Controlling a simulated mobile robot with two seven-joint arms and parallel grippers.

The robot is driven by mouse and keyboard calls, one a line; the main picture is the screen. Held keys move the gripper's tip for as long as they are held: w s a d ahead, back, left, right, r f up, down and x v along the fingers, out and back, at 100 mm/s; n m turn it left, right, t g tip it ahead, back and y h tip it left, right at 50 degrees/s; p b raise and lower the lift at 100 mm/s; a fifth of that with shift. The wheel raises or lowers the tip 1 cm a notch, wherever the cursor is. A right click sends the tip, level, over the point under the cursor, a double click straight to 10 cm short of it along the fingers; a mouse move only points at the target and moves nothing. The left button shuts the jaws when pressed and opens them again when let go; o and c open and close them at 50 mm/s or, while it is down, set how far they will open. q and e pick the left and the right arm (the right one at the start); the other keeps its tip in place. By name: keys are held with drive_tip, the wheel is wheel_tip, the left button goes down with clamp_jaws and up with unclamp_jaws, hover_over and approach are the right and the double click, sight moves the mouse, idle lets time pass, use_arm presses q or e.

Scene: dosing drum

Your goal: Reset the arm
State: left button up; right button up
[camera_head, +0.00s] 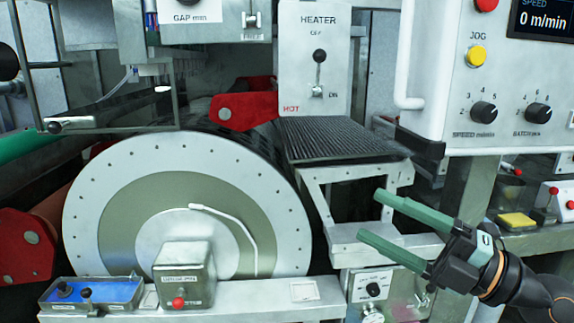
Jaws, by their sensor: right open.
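My right gripper (374,214) comes in from the lower right. Its two green fingers point left and stand wide apart, with nothing between them. It is in front of the metal frame under the black ribbed plate, to the right of the big drum (120,170). I cannot tell whether the fingers touch the frame. My left gripper is not in view.
A heater panel (335,60) with a lever stands above the ribbed plate (340,140). A control panel (505,75) with knobs is at upper right. A ledge (290,295) in front of the drum carries a small box (183,270) with a red button and a blue tray (90,291).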

drive_tip(key=d+f+m+t+h+p, duration=0.3)
drive_tip(key=f+m+h, duration=0.4)
drive_tip(key=f+m, duration=0.55)
drive_tip(key=d+f+m+t+h+p, duration=0.1)
drive_tip(key=d+f+m+t+h, duration=0.5)
drive_tip(key=f+m, duration=0.65)
drive_tip(key=s+a+f+m+g+h, duration=0.1)
drive_tip(key=s+a+f+g, duration=0.2)
drive_tip(key=s+f+g, duration=0.2)
drive_tip(key=s+a+f+m+g+h+p, duration=0.1)
drive_tip(key=s+f+g, duration=0.4)
drive_tip(key=s+f, duration=0.6)
wheel_tip(320, 180, down, 6)
drive_tip(key=shift+s+a+r+m+g, duration=0.15)
drive_tip(key=shift+a+m+g, duration=0.25)
drive_tip(key=shift+a+m, duration=0.45)
drive_tip(key=shift+a, duration=0.15)
